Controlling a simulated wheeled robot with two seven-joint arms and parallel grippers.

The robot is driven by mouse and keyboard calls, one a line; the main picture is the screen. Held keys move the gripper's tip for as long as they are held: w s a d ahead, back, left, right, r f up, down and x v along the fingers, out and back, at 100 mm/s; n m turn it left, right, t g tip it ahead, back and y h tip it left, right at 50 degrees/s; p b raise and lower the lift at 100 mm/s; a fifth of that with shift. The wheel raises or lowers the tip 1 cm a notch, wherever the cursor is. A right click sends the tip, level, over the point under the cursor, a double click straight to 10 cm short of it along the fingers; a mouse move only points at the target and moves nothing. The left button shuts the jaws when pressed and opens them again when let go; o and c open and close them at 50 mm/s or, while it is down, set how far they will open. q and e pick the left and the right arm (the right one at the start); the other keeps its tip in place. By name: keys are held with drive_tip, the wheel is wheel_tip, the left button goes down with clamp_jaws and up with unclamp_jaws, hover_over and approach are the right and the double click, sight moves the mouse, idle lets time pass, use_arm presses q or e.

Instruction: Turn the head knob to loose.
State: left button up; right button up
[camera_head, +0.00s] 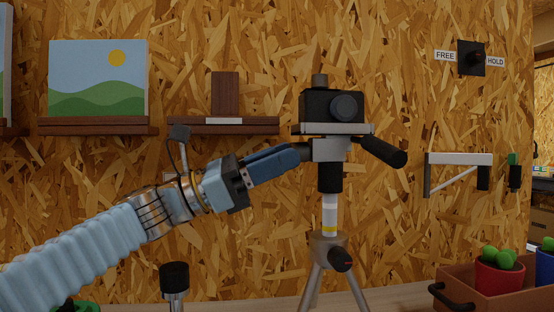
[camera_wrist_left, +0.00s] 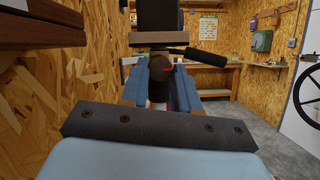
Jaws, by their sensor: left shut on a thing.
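A black camera (camera_head: 333,106) sits on the plate of a tripod (camera_head: 329,217) with a grey and black head. A dark head knob (camera_head: 304,152) sticks out of the left side of that head, mostly hidden by my fingers. My left gripper (camera_head: 296,154) comes in from the left and is shut on this knob. In the left wrist view, the knob (camera_wrist_left: 160,72) shows as a dark round end with a red mark pointing right, between the two blue fingers. My right gripper is in neither view.
A black handle (camera_head: 382,151) slopes down to the right from the head. A lower knob (camera_head: 341,259) with a red mark sits on the tripod's collar. A FREE/HOLD dial (camera_head: 472,58) is on the wall. A crate (camera_head: 468,303) with potted cacti stands at lower right.

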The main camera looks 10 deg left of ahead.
use_arm(q)
clamp_jaws()
drive_tip(key=shift+n, duration=0.4)
drive_tip(key=shift+s+d+r+n+t+y+p, duration=0.15)
drive_tip(key=shift+n+t+y, duration=0.25)
drive_tip(key=shift+n+t, duration=0.75)
drive_tip(key=shift+s+a+f+n+t+y+p, duration=0.1)
drive_tip(key=shift+n+t+y+p, duration=0.3)
drive_tip(key=shift+n, duration=1.45)
drive_tip(key=shift+s+d+r+n+t+y+p, duration=0.1)
drive_tip(key=shift+n+t+y, duration=0.3)
drive_tip(key=shift+n+t, duration=0.8)
drive_tip(key=shift+n+g, duration=0.35)
drive_tip(key=shift+n, duration=0.25)
